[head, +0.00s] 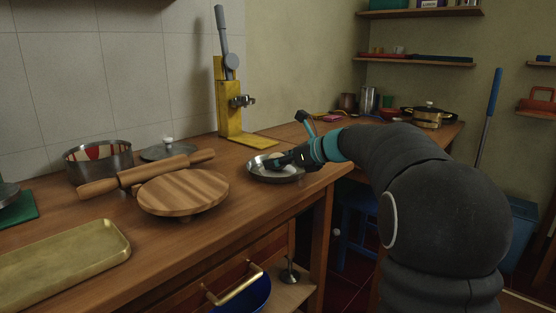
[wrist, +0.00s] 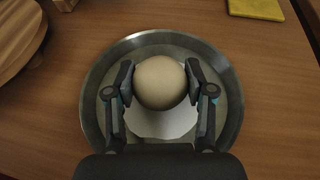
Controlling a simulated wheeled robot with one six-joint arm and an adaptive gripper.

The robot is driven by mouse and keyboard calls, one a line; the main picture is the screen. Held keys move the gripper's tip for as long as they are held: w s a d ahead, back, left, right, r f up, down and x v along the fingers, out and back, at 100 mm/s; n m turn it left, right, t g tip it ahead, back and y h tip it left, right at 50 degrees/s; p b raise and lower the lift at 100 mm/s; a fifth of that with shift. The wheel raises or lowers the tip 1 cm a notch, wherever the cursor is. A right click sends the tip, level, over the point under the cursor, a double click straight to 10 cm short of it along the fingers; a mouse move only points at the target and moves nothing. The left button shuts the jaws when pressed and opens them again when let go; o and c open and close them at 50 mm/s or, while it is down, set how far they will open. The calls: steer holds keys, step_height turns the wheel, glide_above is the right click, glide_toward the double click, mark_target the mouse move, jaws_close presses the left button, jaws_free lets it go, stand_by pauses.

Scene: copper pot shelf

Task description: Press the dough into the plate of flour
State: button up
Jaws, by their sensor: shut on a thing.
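The dough is a smooth beige ball (wrist: 160,82), held between the two fingers of my gripper (wrist: 161,88) in the wrist view. Below it lies a round metal plate (wrist: 232,105) with a white patch of flour (wrist: 160,122) in its middle. The ball is over the far part of the flour; whether it touches the flour I cannot tell. In the head view the plate (head: 262,176) stands on the wooden counter, with my gripper (head: 277,160) reaching into it from the right. The dough is mostly hidden there by the fingers.
A round wooden board (head: 183,192) and a rolling pin (head: 140,174) lie left of the plate. A yellow press (head: 231,110) stands behind it. A brass tray (head: 65,255) is at the front left. The counter edge is close in front of the plate.

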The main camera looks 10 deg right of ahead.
steer(key=shift+f, duration=0.5)
stand_by(1.1)
step_height(320, 180, up, 3)
steer(key=p, duration=0.3)
steer(key=shift+r+p, duration=0.7)
steer(key=shift+r, duration=1.95)
